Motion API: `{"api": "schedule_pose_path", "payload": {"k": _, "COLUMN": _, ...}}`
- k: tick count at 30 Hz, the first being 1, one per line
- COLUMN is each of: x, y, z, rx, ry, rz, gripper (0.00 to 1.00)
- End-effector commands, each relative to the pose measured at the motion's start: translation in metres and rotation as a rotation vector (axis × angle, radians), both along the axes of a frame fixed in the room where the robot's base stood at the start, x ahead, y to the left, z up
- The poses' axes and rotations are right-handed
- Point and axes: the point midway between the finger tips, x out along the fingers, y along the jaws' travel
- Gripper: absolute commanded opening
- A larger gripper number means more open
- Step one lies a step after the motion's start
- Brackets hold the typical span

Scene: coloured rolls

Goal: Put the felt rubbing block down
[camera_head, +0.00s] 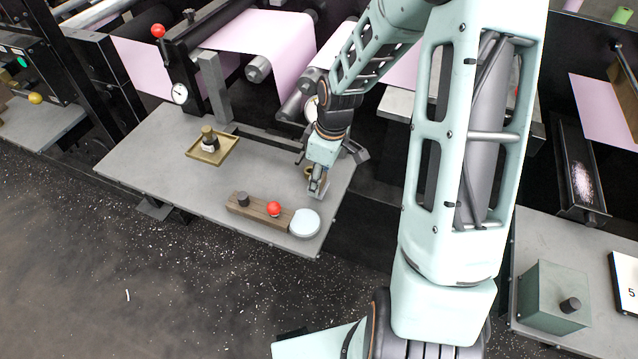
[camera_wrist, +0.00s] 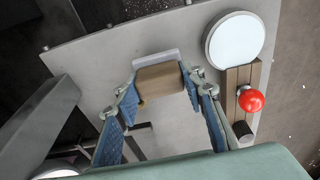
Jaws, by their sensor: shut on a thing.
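The felt rubbing block (camera_wrist: 161,78) is a brown block with a pale felt strip along its far side in the wrist view. My gripper (camera_wrist: 158,88) has its two blue-padded fingers on either side of it and is shut on it. In the head view my gripper (camera_head: 318,186) points down over the right part of the grey table (camera_head: 170,140), behind the white disc. The block is mostly hidden there by the fingers. I cannot tell whether its underside touches the table.
A wooden strip (camera_head: 240,208) with a black knob and a red ball (camera_head: 274,209) lies at the front edge, next to a white round disc (camera_head: 305,223). A brass tray (camera_head: 221,149) holding a small bottle (camera_head: 209,139) stands left. Rollers with pink web (camera_head: 255,35) rise behind.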

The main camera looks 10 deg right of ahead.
Motion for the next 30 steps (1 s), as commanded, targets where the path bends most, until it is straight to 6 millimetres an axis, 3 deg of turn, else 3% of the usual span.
{"api": "schedule_pose_path", "payload": {"k": 3, "x": -0.0003, "y": -0.0002, "z": -0.0158, "rx": 0.000, "ry": 0.000, "rz": -0.001, "gripper": 0.18}}
{"api": "schedule_pose_path", "payload": {"k": 14, "x": -0.0003, "y": -0.0003, "z": -0.0197, "rx": 0.000, "ry": 0.000, "rz": -0.001, "gripper": 0.18}}
{"api": "schedule_pose_path", "payload": {"k": 15, "x": -0.0004, "y": -0.0004, "z": -0.0193, "rx": 0.000, "ry": 0.000, "rz": -0.001, "gripper": 0.39}}
{"api": "schedule_pose_path", "payload": {"k": 19, "x": -0.0005, "y": -0.0004, "z": -0.0188, "rx": 0.000, "ry": 0.000, "rz": -0.001, "gripper": 0.54}}
{"api": "schedule_pose_path", "payload": {"k": 30, "x": -0.0002, "y": -0.0004, "z": -0.0129, "rx": 0.000, "ry": -0.001, "rz": -0.001, "gripper": 0.55}}
